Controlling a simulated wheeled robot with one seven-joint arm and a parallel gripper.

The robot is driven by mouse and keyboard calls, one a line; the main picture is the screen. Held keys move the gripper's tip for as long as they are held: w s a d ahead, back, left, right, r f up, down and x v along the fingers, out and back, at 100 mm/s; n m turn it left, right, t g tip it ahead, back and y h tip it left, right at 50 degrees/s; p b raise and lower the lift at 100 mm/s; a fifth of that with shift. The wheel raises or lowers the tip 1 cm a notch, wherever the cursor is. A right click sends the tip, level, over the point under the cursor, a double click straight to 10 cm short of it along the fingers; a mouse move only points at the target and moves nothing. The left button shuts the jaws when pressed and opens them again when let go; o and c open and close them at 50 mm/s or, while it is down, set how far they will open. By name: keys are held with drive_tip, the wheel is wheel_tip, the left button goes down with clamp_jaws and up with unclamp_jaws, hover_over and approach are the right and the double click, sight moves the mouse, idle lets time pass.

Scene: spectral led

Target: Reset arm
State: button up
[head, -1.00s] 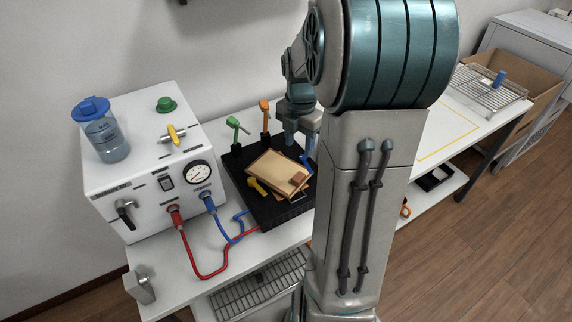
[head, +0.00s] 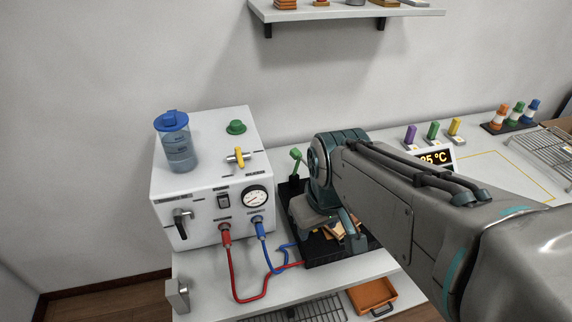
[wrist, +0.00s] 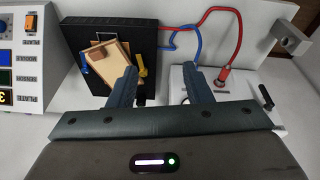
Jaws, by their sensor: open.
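My gripper (wrist: 162,88) is open and empty in the wrist view, with its two fingers apart. In the head view my gripper (head: 350,236) hangs over the black tray (head: 322,256), its tips partly hidden by my own arm. The tray also shows in the wrist view (wrist: 73,37), holding tan boards (wrist: 108,66) and small coloured parts. My arm stretches across the right half of the head view and hides much of the table.
A white machine (head: 203,185) with a gauge, a blue-lidded bottle (head: 177,145) and red and blue hoses stands left of the tray. A temperature display (head: 436,157) and wire rack (head: 548,150) are at right. A shelf (head: 345,14) hangs above; an orange bin (head: 372,296) is below.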

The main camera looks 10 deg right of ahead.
drive_tip(key=shift+s+a+f+m, duration=0.1)
drive_tip(key=shift+s+a+m, duration=0.45)
drive_tip(key=shift+m, duration=0.45)
drive_tip(key=shift+s+d, duration=0.1)
idle(0.4)
